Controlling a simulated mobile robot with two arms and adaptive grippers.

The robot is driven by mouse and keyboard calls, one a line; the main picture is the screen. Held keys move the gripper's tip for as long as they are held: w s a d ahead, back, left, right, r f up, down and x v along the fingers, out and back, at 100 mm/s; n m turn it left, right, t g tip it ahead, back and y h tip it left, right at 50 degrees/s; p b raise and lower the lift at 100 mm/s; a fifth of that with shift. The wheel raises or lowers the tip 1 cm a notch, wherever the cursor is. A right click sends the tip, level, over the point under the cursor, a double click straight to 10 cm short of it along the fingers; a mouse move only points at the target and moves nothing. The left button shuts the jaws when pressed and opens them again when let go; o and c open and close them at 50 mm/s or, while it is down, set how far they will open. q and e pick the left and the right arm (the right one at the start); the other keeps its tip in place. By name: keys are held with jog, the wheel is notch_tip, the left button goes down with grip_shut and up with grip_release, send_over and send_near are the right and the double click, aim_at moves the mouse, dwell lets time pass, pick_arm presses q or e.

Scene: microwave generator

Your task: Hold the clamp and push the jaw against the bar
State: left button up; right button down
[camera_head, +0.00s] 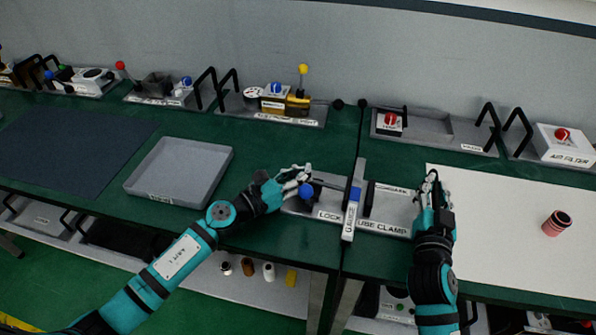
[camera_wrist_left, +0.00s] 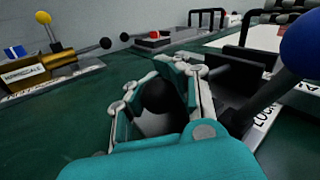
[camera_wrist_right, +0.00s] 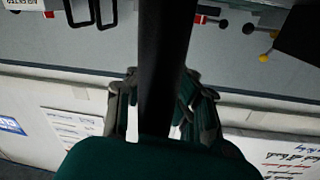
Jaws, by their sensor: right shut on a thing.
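The fuse clamp (camera_head: 384,228) lies on the green bench, its base labelled FUSE CLAMP and LOCK. A grey and blue bar (camera_head: 352,205) crosses it, with dark jaw-like pieces beside it. A blue ball knob (camera_head: 306,190) stands at its left end and shows in the left wrist view (camera_wrist_left: 302,46). My left gripper (camera_head: 300,178) is beside that knob, fingers apart (camera_wrist_left: 160,92); a dark rounded thing shows between them, contact unclear. My right gripper (camera_head: 431,190) is shut on a black handle (camera_wrist_right: 160,70) at the clamp's right end. Its fingers flank the handle.
A grey tray (camera_head: 180,170) is left of the clamp. A pink cylinder (camera_head: 556,223) stands on the white sheet (camera_head: 500,235) at right. Several fixtures line the bench's back, including a yellow-knobbed one (camera_head: 290,100) and the air filter (camera_head: 563,145). Green bench between tray and clamp is clear.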

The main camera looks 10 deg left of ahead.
pick_arm(q)
jog(key=o, duration=1)
jog(key=shift+s+d, duration=0.15)
jog(key=shift+d, duration=0.25)
jog(key=a, duration=0.6)
jog(key=shift+w+a, duration=0.25)
jog(key=shift+w, duration=0.15)
jog(key=v, duration=0.7)
jog(key=shift+s+f, duration=0.1)
notch_tip(320, 180, up, 9)
jog(key=s+d+f+n, duration=0.1)
jog(key=s+d, duration=0.1)
jog(key=s+d+f+n, duration=0.4)
jog(key=s, duration=0.1)
jog(key=shift+d+f, duration=0.15)
jog(key=shift+d, duration=0.15)
jog(key=s+d+f+n+y, duration=0.2)
jog(key=s+d+f+n, duration=0.3)
jog(key=s+d+n, duration=0.5)
jog(key=s+a+f+n+g+y, duration=0.1)
jog(key=f, duration=0.4)
jog(key=s+a+f+n+g+y, duration=0.1)
jog(key=s+f+n, duration=0.1)
jog(key=f, duration=0.3)
jog(key=s+a+f+n+g+y, duration=0.1)
jog(key=a+f+n, duration=0.1)
jog(key=f, duration=0.3)
jog(key=shift+s+f, duration=0.3)
jog(key=shift+f, duration=0.1)
